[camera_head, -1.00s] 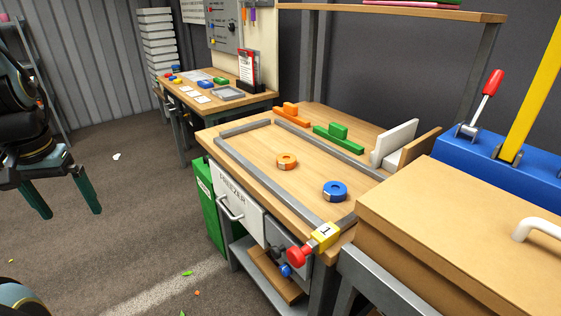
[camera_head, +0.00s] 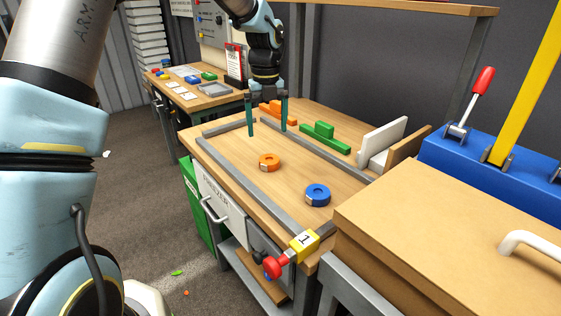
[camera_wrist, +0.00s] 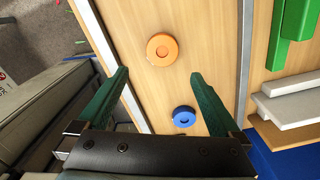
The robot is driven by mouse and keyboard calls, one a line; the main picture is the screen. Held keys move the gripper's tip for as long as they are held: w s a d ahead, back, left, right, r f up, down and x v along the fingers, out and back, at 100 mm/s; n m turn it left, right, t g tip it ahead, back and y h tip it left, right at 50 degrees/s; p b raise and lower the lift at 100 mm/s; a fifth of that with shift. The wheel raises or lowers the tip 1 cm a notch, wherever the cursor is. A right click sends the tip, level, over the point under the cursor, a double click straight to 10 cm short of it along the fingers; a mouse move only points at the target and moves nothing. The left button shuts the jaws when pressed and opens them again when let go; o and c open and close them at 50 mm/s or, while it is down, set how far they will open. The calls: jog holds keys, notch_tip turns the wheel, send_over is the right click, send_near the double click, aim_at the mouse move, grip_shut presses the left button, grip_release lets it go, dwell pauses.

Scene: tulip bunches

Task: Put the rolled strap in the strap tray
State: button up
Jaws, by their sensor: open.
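Two rolls, which may be rolled straps, lie flat on the wooden bench (camera_head: 235,150). One is an orange roll (camera_head: 269,162) with a pale tab, the other a blue roll (camera_head: 317,194) nearer the front. In the wrist view the orange roll (camera_wrist: 162,49) shows just beyond and between the fingertips, and the blue roll (camera_wrist: 184,116) beside the right finger. My gripper (camera_head: 267,129) is open and empty, pointing down above the bench, behind the orange roll. No tray is labelled for straps; a grey tray (camera_head: 223,88) sits on the back table.
Grey rails (camera_head: 331,163) edge the bench area around the rolls. An orange block (camera_head: 275,112), a green block (camera_head: 324,138) and white and brown boards (camera_head: 383,140) stand beyond. A large cardboard-coloured box (camera_head: 440,220) is at right.

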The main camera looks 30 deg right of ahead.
jog(key=p, duration=0.1)
send_over(270, 159)
notch_tip(270, 159, down, 5)
jog(key=shift+s+a+r, duration=0.1)
jog(key=shift+s+r, duration=0.05)
jog(key=shift+r, duration=0.05)
jog(key=shift+w+f+p, duration=0.15)
jog(key=shift+f+p, duration=0.55)
jog(key=shift+f, duration=0.8)
jog(key=shift+w+f+p, duration=0.1)
jog(key=shift+f+p, duration=0.55)
jog(key=shift+f, duration=0.85)
jog(key=shift+c, duration=0.2)
jog(key=shift+r, duration=0.1)
jog(key=c, duration=1.4)
